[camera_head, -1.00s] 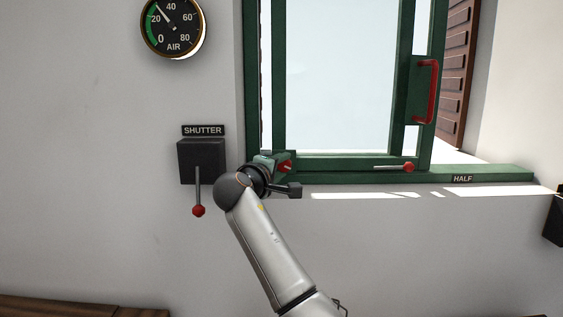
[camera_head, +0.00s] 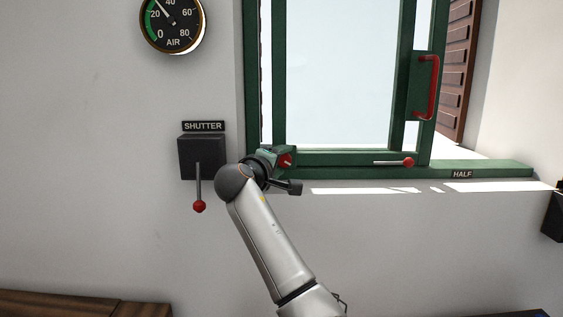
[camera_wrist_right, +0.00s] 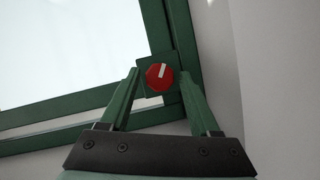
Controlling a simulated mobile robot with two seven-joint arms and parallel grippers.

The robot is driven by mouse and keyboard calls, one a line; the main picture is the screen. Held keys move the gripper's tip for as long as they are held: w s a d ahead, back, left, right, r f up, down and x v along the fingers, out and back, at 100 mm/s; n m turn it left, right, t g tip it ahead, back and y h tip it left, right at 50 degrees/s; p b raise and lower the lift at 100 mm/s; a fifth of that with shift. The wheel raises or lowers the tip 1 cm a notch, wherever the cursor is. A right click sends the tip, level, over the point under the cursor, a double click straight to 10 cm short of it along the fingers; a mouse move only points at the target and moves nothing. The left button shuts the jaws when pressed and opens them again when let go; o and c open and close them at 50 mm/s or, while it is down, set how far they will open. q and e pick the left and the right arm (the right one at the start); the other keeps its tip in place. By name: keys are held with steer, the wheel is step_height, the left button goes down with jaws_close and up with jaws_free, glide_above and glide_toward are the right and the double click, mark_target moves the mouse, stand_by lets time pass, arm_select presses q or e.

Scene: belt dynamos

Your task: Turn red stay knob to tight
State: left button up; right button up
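The red stay knob (camera_wrist_right: 159,77) sits on a green block at the lower corner of the green window frame. In the right wrist view its white mark points nearly straight up. My right gripper (camera_wrist_right: 159,73) is open, with one green finger on each side of the knob and a small gap on both sides. How deep the fingertips reach past the knob I cannot tell. In the head view the knob (camera_head: 285,160) shows just right of my right gripper (camera_head: 278,157), which partly hides the block. My left gripper is not in view.
A shutter box (camera_head: 202,157) with a red-tipped lever hangs left of my wrist. A red-ended rod (camera_head: 394,162) and a red handle (camera_head: 432,88) are on the window to the right. A HALF label (camera_head: 462,174) marks the sill. An air gauge (camera_head: 172,22) is above left.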

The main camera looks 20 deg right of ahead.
steer(key=shift+o, duration=0.4)
steer(key=shift+s, duration=0.1)
steer(key=shift+s+a, duration=0.15)
steer(key=b+v, duration=0.3)
steer(key=v, duration=0.9)
